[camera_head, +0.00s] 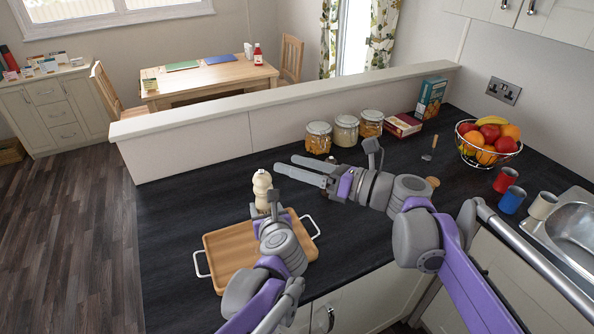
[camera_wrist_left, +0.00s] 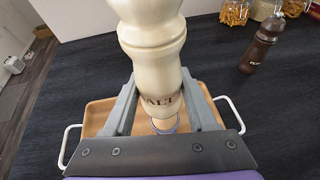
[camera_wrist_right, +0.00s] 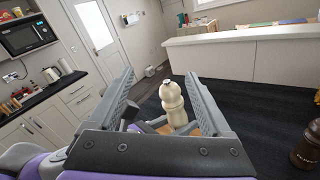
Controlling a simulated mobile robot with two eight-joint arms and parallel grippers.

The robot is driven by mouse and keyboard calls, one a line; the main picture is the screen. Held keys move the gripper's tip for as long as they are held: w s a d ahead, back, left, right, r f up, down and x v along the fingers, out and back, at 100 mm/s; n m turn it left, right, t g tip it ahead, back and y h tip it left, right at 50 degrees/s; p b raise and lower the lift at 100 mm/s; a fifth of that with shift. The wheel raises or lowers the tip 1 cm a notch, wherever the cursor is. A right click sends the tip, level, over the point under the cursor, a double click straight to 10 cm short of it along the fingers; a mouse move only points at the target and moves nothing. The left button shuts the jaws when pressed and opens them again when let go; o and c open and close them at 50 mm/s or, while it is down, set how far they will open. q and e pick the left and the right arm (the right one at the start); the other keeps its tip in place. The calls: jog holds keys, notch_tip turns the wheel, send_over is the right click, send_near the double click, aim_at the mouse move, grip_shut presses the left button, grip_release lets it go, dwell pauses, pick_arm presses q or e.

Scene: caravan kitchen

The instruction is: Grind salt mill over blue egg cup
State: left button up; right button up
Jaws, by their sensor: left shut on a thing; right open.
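The cream salt mill (camera_head: 262,188) is upright between the fingers of my left gripper (camera_head: 266,208), at the far edge of the wooden tray. In the left wrist view my left gripper (camera_wrist_left: 160,98) is shut on the mill (camera_wrist_left: 152,50), which shows dark lettering. Below the mill a small blue-rimmed thing (camera_wrist_left: 166,126), likely the blue egg cup, shows on the tray; the mill covers most of it. I cannot make out the cup in the head view. My right gripper (camera_head: 286,164) is open and empty above the counter, beyond and right of the mill, which shows between its fingers in the right wrist view (camera_wrist_right: 173,102).
The tray (camera_head: 222,243) has white handles. A dark pepper mill (camera_wrist_left: 262,42) stands right of it. Glass jars (camera_head: 346,130) line the low wall. A fruit bowl (camera_head: 488,140), mugs (camera_head: 512,200) and a sink (camera_head: 575,228) are at right. The counter's left part is clear.

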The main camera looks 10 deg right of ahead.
dwell(0.4)
jog(key=n+g+y, duration=0.3)
jog(key=n+g, duration=0.6)
jog(key=n, duration=0.6)
send_near(262, 179)
jog(key=w+a+f, duration=0.2)
jog(key=a, duration=1.1)
jog(key=shift+w, duration=0.2)
jog(key=shift+a+r, duration=0.1)
grip_shut()
jog(key=shift+w+d+m+t+h, duration=0.1)
jog(key=shift+w+m+t+h, duration=0.2)
jog(key=shift+m+t, duration=0.75)
jog(key=shift+w+d+m+t+h, duration=0.15)
jog(key=shift+m+t+h, duration=0.45)
jog(key=shift+t, duration=0.8)
jog(key=shift+w+a+m+t+h, duration=0.1)
jog(key=shift+w+m+t+h, duration=0.15)
jog(key=shift+m+t, duration=0.85)
